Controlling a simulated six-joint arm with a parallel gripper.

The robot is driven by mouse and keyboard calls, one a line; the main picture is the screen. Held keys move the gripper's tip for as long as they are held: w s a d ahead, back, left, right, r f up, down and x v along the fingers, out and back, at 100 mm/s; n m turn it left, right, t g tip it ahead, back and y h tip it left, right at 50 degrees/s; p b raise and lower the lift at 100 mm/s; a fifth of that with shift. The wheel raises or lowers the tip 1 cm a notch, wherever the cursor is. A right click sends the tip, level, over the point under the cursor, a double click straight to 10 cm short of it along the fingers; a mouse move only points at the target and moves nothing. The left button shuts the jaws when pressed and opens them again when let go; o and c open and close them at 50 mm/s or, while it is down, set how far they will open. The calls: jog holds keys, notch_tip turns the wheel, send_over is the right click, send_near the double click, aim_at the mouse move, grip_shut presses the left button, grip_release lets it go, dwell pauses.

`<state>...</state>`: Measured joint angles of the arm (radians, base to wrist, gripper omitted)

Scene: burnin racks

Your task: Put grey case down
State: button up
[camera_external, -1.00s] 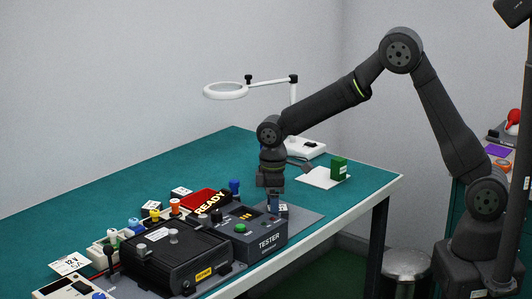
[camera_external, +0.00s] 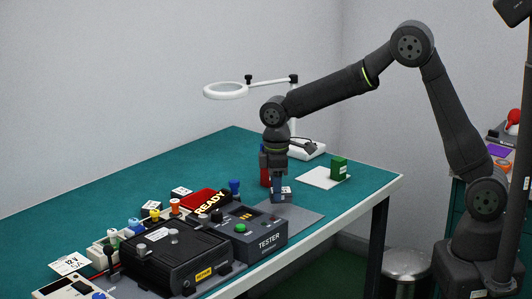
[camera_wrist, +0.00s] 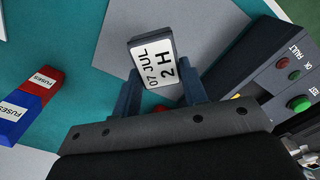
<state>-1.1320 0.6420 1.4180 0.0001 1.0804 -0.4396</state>
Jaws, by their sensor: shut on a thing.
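The grey case (camera_wrist: 151,60), with a white label reading "07 JUL 2 H", is between the fingers of my gripper (camera_wrist: 160,88) in the wrist view. My gripper is shut on it. In the external view my gripper (camera_external: 278,188) points down just behind the tester (camera_external: 248,233), with the case (camera_external: 286,196) at its fingertips. The case is over or on the grey mat (camera_external: 305,214); I cannot tell whether it touches the mat. The mat also shows in the wrist view (camera_wrist: 190,25), and the tester is at the right there (camera_wrist: 285,75).
A black unit (camera_external: 165,262) stands left of the tester. A red READY block (camera_external: 205,200) lies behind it. A red fuse box (camera_wrist: 42,82) and a blue one (camera_wrist: 14,112) stand beside the mat. A green box (camera_external: 339,168) stands on a white sheet. The mat's right part is clear.

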jog(key=w+d+r, duration=0.6)
jog(key=d, duration=0.2)
jog(key=w+a+n, duration=0.7)
jog(key=a+n, duration=0.3)
jog(key=n, duration=0.1)
jog(key=w+a+n, duration=0.7)
jog(key=a+n, duration=0.2)
jog(key=n, duration=0.1)
jog(key=shift+w+a+f+n, duration=0.25)
jog(key=shift+a+f+n, duration=0.55)
jog(key=shift+f, duration=1)
jog(key=shift+w+a+f+n, duration=0.2)
jog(key=shift+a+f+n, duration=0.15)
jog(key=shift+f+n, duration=1.2)
jog(key=shift+w+a+f+n, duration=0.25)
jog(key=shift+a+f+n, duration=0.4)
jog(key=shift+f, duration=1.45)
jog(key=shift+f, duration=0.1)
jog(key=o, duration=1.1)
